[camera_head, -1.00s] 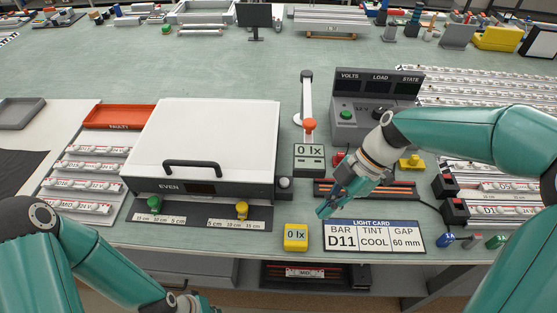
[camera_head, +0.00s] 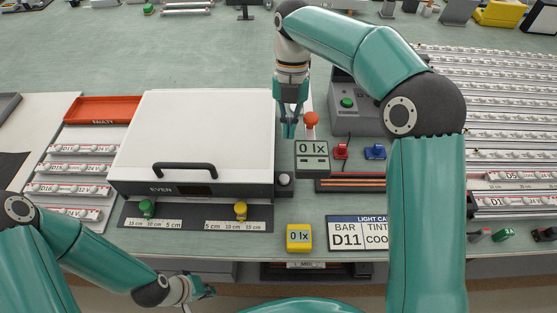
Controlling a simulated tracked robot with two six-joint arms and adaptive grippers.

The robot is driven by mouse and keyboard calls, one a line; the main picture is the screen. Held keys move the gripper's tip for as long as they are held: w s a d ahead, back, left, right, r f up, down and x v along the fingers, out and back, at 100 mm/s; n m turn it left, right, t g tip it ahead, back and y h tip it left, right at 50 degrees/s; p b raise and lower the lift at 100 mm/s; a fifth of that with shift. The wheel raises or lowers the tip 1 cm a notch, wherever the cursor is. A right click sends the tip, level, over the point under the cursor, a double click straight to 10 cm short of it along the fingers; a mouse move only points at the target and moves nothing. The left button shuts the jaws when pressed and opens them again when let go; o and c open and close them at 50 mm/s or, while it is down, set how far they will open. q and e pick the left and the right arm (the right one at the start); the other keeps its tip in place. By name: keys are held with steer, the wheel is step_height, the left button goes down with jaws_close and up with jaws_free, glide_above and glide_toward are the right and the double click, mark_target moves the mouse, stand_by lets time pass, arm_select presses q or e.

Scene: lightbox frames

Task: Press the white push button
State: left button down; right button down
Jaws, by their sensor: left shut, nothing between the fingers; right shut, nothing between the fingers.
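The white push button (camera_head: 284,180) is a small round pale cap on a dark block at the right front corner of the white lightbox (camera_head: 208,130). My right gripper (camera_head: 289,133) points down beyond the button, beside the lightbox's right edge and left of the orange-red knob (camera_head: 311,119). It is shut and empty, and apart from the button in the picture. My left gripper (camera_head: 210,292) is shut and empty, low in front of the bench's front edge, well away from the button.
A lux display (camera_head: 311,148) stands right of the button. A yellow meter (camera_head: 299,237) and the light card (camera_head: 345,234) lie in front. Green (camera_head: 147,207) and yellow (camera_head: 240,210) knobs sit on the scale strip. My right arm covers part of the control box (camera_head: 352,118).

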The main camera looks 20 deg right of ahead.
mark_target(285, 177)
steer(key=shift+n, duration=0.6)
steer(key=x, duration=1.2)
steer(key=shift+w+a+p, duration=0.2)
steer(key=shift+a+p, duration=0.05)
steer(key=shift+p, duration=0.1)
